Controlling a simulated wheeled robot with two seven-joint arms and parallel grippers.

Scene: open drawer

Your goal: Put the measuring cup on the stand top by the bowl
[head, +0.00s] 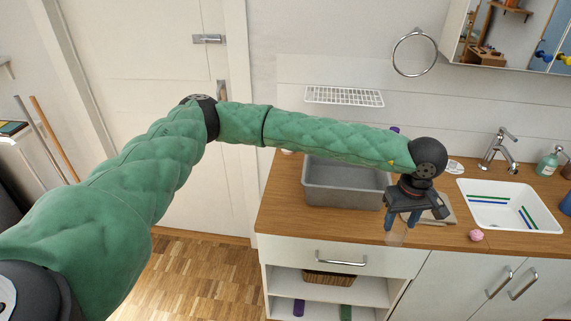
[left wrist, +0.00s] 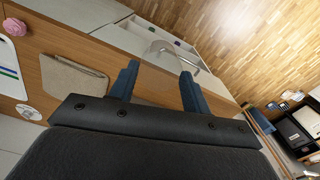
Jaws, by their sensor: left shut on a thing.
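My left gripper (head: 402,222) hangs at the front edge of the wooden counter (head: 275,213), fingers pointing down, right of the grey bin. Its blue fingers also show in the left wrist view (left wrist: 157,88). It is shut on a faint, see-through thing, apparently the measuring cup (head: 395,238); this also shows between the fingers in the wrist view (left wrist: 155,82). Its outline is hard to make out. I cannot pick out a bowl or a separate stand for certain. My right gripper is not in view.
The grey bin (head: 345,198) stands on the counter. Below are a closed drawer (head: 310,257) and open shelves with a basket (head: 330,279).

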